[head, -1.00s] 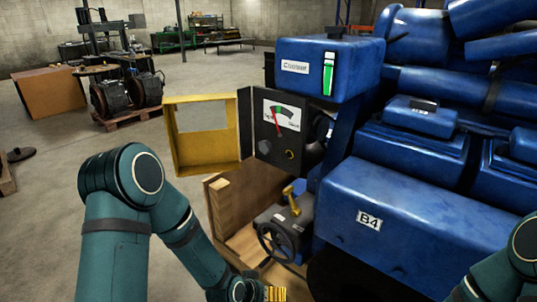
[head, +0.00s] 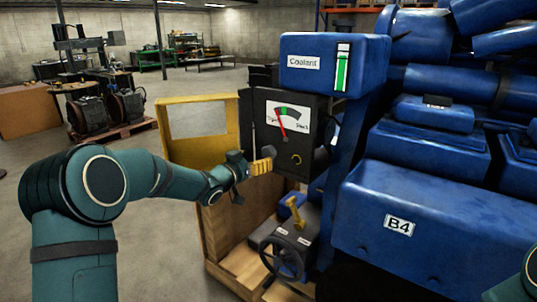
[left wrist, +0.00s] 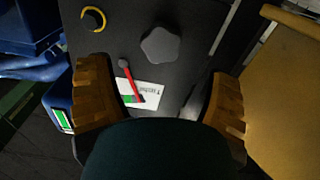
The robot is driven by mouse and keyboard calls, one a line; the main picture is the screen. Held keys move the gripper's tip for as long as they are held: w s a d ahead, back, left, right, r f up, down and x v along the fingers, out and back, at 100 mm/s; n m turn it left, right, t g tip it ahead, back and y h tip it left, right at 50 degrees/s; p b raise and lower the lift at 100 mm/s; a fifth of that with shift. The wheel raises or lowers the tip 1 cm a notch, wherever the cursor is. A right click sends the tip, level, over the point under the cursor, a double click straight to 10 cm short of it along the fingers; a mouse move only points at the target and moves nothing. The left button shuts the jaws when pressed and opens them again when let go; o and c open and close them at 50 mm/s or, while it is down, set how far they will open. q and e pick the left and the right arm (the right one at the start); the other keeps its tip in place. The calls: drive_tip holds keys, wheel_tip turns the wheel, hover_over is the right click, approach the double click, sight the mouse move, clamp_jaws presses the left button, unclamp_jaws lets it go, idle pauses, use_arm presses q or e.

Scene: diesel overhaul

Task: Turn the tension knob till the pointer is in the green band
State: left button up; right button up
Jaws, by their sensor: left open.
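The dark gauge box (head: 262,102) has a white dial (head: 300,116) with a red pointer (head: 281,123) and a green band (head: 289,112). The pointer leans left, and its tip is left of most of the green. My left gripper (head: 263,163) is open and empty in front of the box's lower left. In the left wrist view its fingers (left wrist: 162,82) are spread, with the knob ahead between their lines, apart from both. My right gripper is out of view.
A yellow open door (head: 172,119) stands left of the box. A yellow ring (head: 297,160) is on the box face right of the knob. A blue coolant tank (head: 318,62) is above. A handwheel (head: 283,258) is below, and blue engine parts fill the right.

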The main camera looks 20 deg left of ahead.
sight(267, 153)
use_arm(q)
drive_tip(key=x, duration=0.6)
drive_tip(key=shift+w, duration=0.35)
drive_tip(key=shift+c, duration=0.3)
drive_tip(key=c, duration=1.1)
